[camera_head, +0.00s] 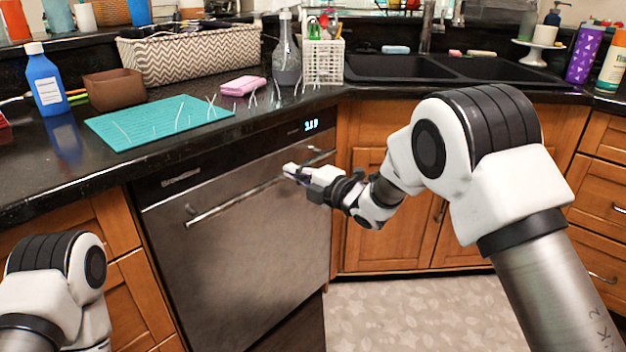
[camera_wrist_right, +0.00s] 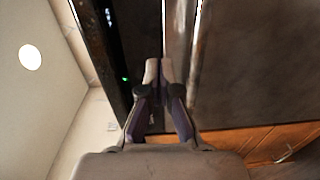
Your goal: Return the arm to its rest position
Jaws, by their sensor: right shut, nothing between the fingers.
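My right gripper (camera_head: 290,171) is in front of the dishwasher (camera_head: 255,230), near the right part of its handle bar (camera_head: 235,198). Its fingers are closed together with nothing between them. In the right wrist view the closed fingertips (camera_wrist_right: 159,68) point at the dishwasher front, close to the handle bar (camera_wrist_right: 180,40). I cannot tell whether they touch it. My right arm (camera_head: 470,150) reaches in from the right. My left arm (camera_head: 55,285) shows only partly at the lower left, and its gripper is out of view.
The dishwasher door is shut under the dark counter (camera_head: 190,160). On the counter are a teal mat (camera_head: 158,122), a blue bottle (camera_head: 45,80), a brown box (camera_head: 113,90), a pink sponge (camera_head: 243,86) and a white basket (camera_head: 323,62). The double sink (camera_head: 400,66) is behind. Floor (camera_head: 410,315) is clear.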

